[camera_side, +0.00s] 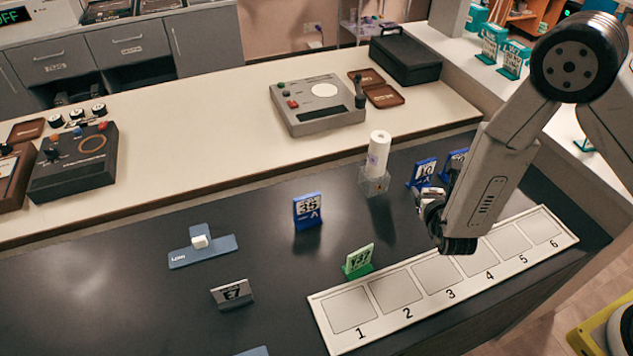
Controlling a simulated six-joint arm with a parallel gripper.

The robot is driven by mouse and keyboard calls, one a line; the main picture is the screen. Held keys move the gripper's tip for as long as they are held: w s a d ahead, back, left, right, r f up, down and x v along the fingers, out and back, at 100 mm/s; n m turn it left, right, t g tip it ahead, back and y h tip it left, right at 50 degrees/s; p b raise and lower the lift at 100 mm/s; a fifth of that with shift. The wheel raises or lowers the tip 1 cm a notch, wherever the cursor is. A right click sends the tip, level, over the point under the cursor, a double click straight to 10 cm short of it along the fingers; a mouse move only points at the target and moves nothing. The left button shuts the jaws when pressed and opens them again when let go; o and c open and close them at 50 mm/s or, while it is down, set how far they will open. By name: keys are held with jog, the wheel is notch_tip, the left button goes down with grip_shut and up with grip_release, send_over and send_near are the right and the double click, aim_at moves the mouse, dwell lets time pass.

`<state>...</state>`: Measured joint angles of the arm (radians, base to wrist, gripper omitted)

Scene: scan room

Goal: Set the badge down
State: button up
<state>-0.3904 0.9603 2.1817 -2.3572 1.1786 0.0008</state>
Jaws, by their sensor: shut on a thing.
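My gripper (431,204) is in front of the dark counter's back right part, above the far side of the numbered strip, shut on a badge that the jaws and wrist mostly hide. A blue badge marked 10 (423,171) shows just behind the jaws; I cannot tell if it is the held one. Another blue badge (458,157) is partly hidden by my arm. A blue badge marked 35 (308,208) stands mid-counter. A green badge marked Y37 (358,260) stands at the strip's back edge. A dark badge marked E7 (232,293) stands at left.
The pale strip (390,325) has numbered squares; those I see are empty, and my wrist covers part of it. A white roll (378,153) stands in a clear holder. A blue T-shaped plate (203,250) lies at left. A grey device (318,104) sits on the pale counter behind.

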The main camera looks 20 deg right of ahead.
aim_at(417, 225)
jog(key=shift+f, duration=1.9)
jog(key=shift+f, duration=1.8)
jog(key=shift+f, duration=0.15)
jog(key=o, duration=1.2)
jog(key=shift+s+a+r, duration=0.1)
jog(key=shift+s+r, duration=0.05)
jog(key=shift+r, duration=0.05)
jog(key=shift+v, duration=5.85)
